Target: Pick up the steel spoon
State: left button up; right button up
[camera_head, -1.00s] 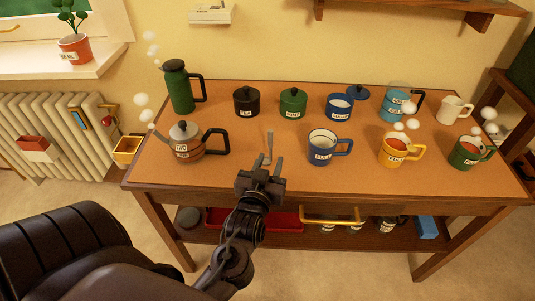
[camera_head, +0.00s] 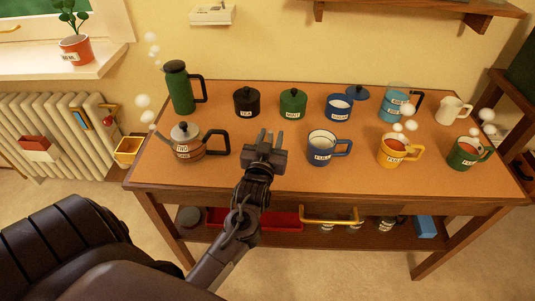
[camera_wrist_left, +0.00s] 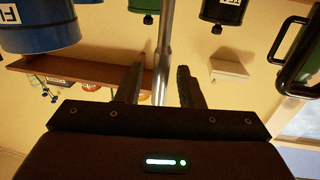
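The steel spoon (camera_wrist_left: 164,45) shows in the left wrist view as a thin grey shaft running down between the two dark fingers. My left gripper (camera_wrist_left: 160,85) is open around it, with a gap visible on both sides. In the head view my left gripper (camera_head: 270,139) is over the front middle of the desk, between the steel-and-brown teapot (camera_head: 186,145) and the blue mug (camera_head: 321,148). There the gripper hides most or all of the spoon. My right gripper is not in view.
Black (camera_head: 247,102), green (camera_head: 293,103) and blue (camera_head: 338,107) canisters stand behind the gripper. A yellow mug (camera_head: 393,152) and a green mug (camera_head: 464,154) stand to the right. A tall green pot (camera_head: 179,88) is at back left. The desk's front strip (camera_head: 220,183) is clear.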

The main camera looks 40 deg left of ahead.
pick_arm(q)
grip_shut()
jog(key=shift+r, duration=0.15)
notch_tip(320, 180, up, 20)
jog(key=p, duration=0.1)
dwell(0.4)
